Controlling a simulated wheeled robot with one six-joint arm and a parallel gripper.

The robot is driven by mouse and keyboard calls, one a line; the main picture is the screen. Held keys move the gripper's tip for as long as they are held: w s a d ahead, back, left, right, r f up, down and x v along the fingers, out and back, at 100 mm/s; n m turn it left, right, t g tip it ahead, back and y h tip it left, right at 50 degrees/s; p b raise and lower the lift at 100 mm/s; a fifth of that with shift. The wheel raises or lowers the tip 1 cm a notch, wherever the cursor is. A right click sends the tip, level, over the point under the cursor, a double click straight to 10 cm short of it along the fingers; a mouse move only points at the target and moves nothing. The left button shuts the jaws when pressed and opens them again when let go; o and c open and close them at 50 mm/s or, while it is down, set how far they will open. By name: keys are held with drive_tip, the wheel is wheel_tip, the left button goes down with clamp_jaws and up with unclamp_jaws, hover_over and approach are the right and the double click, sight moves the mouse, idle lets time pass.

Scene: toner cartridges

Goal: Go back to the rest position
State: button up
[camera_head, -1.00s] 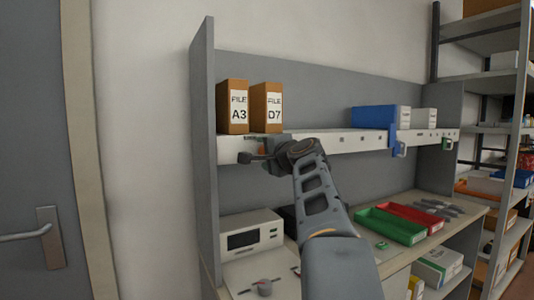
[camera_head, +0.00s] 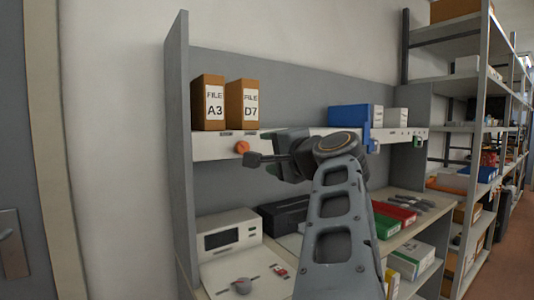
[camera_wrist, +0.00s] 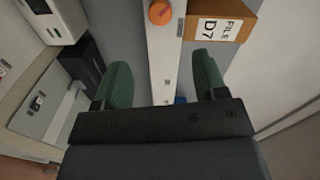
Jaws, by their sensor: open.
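My gripper (camera_head: 254,160) is in front of the shelf edge, below the two file boxes. In the wrist view its two green fingers (camera_wrist: 160,85) are spread wide apart with nothing between them but the view of the shelf rail behind. The pale shelf rail (camera_head: 215,146) carries an orange round knob (camera_head: 242,147), just up and left of the gripper; the knob also shows in the wrist view (camera_wrist: 160,13). My arm reaches up from the bottom of the head view and hides part of the bench and rail.
File box A3 (camera_head: 208,103) and file box D7 (camera_head: 242,104) stand on the shelf, with a blue box (camera_head: 347,116) to the right. Below are a white device (camera_head: 228,233), a black box (camera_head: 284,215), a green tray (camera_head: 387,225) and a red tray (camera_head: 397,211). A tall rack (camera_head: 480,150) stands right.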

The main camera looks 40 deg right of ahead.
idle(0.6)
drive_tip(key=w+a+f+n+g+y+p, duration=0.45)
drive_tip(key=a+f+n+g+p, duration=0.25)
drive_tip(key=a+f+p, duration=0.4)
drive_tip(key=s+a+f+n+g+h+p, duration=0.1)
drive_tip(key=s+a+f+n+g+p, duration=0.2)
drive_tip(key=f, duration=0.4)
drive_tip(key=s+a+f+n+g+h+p, duration=0.1)
drive_tip(key=s+a+f+n+g+p, duration=0.2)
drive_tip(key=s+a+f+n, duration=0.3)
drive_tip(key=shift+a+f+n+g, duration=0.3)
drive_tip(key=shift+a+f+n, duration=0.4)
drive_tip(key=shift+a+f, duration=0.15)
